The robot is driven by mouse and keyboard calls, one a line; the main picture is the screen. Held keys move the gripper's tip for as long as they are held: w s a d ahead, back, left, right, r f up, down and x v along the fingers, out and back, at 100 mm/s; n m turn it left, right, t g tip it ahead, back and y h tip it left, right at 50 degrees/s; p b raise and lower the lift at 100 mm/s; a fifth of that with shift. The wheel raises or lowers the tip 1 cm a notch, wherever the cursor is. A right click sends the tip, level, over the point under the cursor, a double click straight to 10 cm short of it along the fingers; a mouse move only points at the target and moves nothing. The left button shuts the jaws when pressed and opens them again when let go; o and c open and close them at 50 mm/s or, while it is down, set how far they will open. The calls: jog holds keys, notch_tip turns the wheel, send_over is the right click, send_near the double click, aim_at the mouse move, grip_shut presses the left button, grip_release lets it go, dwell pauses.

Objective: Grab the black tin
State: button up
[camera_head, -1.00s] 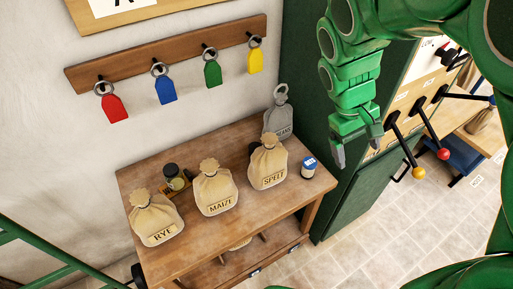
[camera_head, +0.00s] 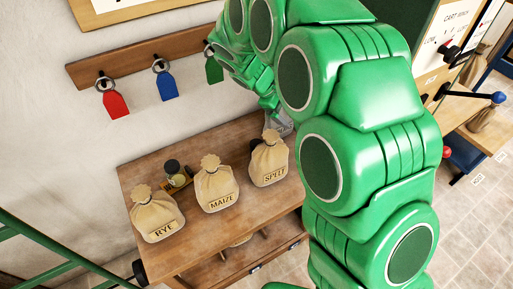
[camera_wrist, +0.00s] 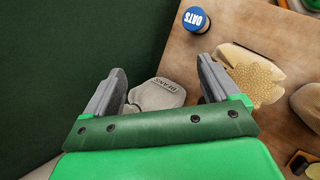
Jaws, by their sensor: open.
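My gripper (camera_wrist: 160,80) is open, with its two grey fingers apart in the wrist view. The grey BEANS sack (camera_wrist: 157,95) shows between and beyond the fingers; contact cannot be told. In the head view my arm covers most of that sack (camera_head: 284,128). A small dark object (camera_head: 255,146), perhaps the black tin, shows behind the SPELT sack (camera_head: 269,165), mostly hidden. A dark round container (camera_head: 172,167) also stands by a small wooden tray behind the RYE and MAIZE sacks. I cannot tell which of these is the black tin.
The RYE sack (camera_head: 156,217) and MAIZE sack (camera_head: 214,189) stand along the wooden table (camera_head: 190,250). A blue-lidded OATS tin (camera_wrist: 196,19) stands near the table edge. A dark green cabinet wall (camera_wrist: 70,60) borders the table. Coloured tags (camera_head: 112,103) hang on the wall.

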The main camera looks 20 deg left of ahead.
jog(key=w+a+f+n+t, duration=0.2)
jog(key=w+a+f, duration=0.15)
jog(key=a, duration=0.45)
jog(key=n, duration=0.3)
send_over(251, 145)
notch_tip(251, 145, down, 5)
jog(key=s+a+f+n+t+h, duration=0.1)
jog(key=f+n, duration=0.1)
jog(key=f, duration=0.1)
jog(key=s+a+f+n+t+h, duration=0.1)
jog(key=s+a+f+n, duration=0.1)
jog(key=f, duration=0.2)
jog(key=s+a+f+n+t+h, duration=0.1)
jog(key=s+a+f+n, duration=0.1)
jog(key=f+n, duration=0.1)
jog(key=shift+s+f+t, duration=0.2)
jog(key=shift+f+t, duration=0.2)
jog(key=shift+w+d+f+h, duration=0.1)
jog(key=shift+d+f+h, duration=0.1)
jog(key=shift+d+h, duration=0.1)
jog(key=shift+w+x, duration=0.15)
jog(key=shift+x, duration=1.65)
jog(key=shift+w+x, duration=0.15)
jog(key=shift+x, duration=1.65)
jog(key=shift+a+r, duration=0.15)
jog(key=shift+a, duration=0.05)
jog(key=c, duration=1.2)
